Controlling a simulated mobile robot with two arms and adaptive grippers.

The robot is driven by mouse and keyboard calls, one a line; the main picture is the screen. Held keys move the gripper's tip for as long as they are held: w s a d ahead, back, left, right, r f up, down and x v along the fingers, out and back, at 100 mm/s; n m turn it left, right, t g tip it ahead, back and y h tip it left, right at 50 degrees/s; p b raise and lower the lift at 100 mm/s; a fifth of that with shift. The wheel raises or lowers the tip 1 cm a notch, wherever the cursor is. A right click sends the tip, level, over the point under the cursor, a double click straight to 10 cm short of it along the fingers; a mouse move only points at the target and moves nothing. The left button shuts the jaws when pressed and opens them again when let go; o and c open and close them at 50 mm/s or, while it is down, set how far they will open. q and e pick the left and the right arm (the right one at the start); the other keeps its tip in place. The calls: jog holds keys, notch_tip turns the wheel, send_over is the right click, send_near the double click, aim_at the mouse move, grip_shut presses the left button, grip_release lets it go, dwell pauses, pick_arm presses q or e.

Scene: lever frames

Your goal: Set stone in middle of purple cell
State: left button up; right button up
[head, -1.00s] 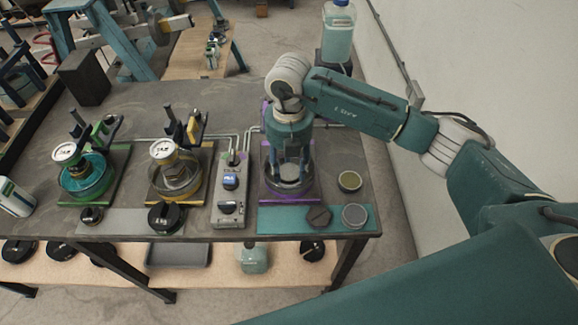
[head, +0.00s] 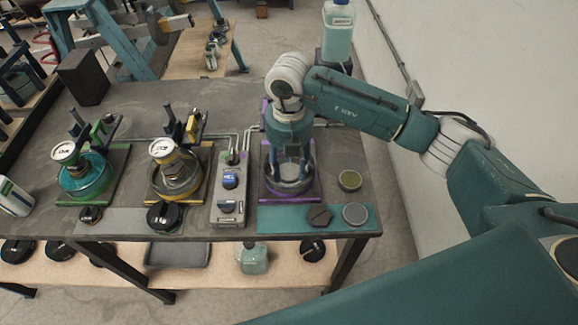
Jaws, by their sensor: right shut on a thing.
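The purple cell (head: 264,195) is a clear round dish on a purple-edged plate at the right part of the bench. My right gripper (head: 291,172) points down into this dish, its fingers inside the rim. It is shut on a pale grey disc, which I take to be the stone (head: 290,187), low in the dish. The fingers hide part of the disc, and I cannot tell whether it touches the dish floor. My left gripper is not in view.
An olive disc (head: 350,181) and a grey disc (head: 355,214) lie right of the cell, near a dark knobbed cap (head: 319,216) on a teal mat (head: 280,221). A grey control box (head: 230,190) stands left. Yellow (head: 176,178) and green (head: 86,180) cells stand farther left.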

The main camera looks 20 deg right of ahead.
jog(key=shift+s+f, duration=0.15)
jog(key=shift+f, duration=0.15)
jog(key=o, duration=1.3)
jog(key=shift+c, duration=0.2)
jog(key=shift+r, duration=0.25)
notch_tip(320, 180, up, 12)
jog(key=shift+f, duration=0.15)
